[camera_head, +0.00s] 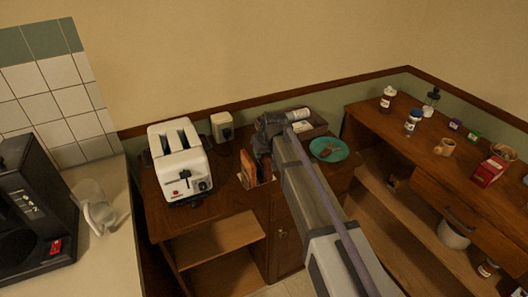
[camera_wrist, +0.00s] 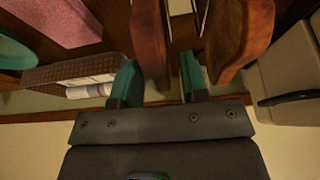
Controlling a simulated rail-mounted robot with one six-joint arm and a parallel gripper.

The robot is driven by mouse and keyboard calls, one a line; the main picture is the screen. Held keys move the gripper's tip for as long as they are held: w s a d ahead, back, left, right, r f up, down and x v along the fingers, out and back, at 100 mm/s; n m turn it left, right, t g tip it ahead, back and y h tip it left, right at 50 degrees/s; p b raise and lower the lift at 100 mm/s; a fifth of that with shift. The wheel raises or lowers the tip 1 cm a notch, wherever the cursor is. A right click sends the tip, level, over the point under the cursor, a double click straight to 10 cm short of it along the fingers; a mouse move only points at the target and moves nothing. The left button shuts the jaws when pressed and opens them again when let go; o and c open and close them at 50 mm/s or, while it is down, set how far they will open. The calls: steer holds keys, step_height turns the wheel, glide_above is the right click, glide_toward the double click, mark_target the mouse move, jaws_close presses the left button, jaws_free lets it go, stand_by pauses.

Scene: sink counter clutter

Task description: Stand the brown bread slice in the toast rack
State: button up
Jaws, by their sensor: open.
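Metal bars of the toast rack (camera_wrist: 181,8) show beside this slice, with a second, lighter slice (camera_wrist: 238,36) to the right, outside the fingers. In the head view my gripper (camera_head: 266,140) is over the rack (camera_head: 257,183), and the lighter slice (camera_head: 248,167) shows at its left. My arm hides much of the rack, and the slice's base is out of view.
A white toaster (camera_head: 182,168) stands left of the rack, with a small beige box (camera_head: 222,127) behind. A teal plate (camera_head: 338,151) with something brown on it lies to the right. A basket (camera_wrist: 50,76) holding a white roll is near the wall. A cluttered shelf is farther right.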

steer(key=p+v, duration=1.1)
steer(key=v, duration=0.1)
steer(key=shift+s+r, duration=0.1)
steer(key=s+d+f+m+g+h, duration=0.1)
steer(key=s+d+m+g, duration=0.15)
steer(key=s+d, duration=0.8)
steer(key=s+d+m+g+h, duration=0.1)
steer(key=s+d+m, duration=0.2)
steer(key=s+d, duration=0.75)
step_height(320, 180, down, 7)
steer(key=s+a+b, duration=0.2)
steer(key=b, duration=0.4)
steer(key=shift+s+b, duration=0.3)
steer(key=shift+b, duration=0.1)
steer(key=shift+f, duration=0.1)
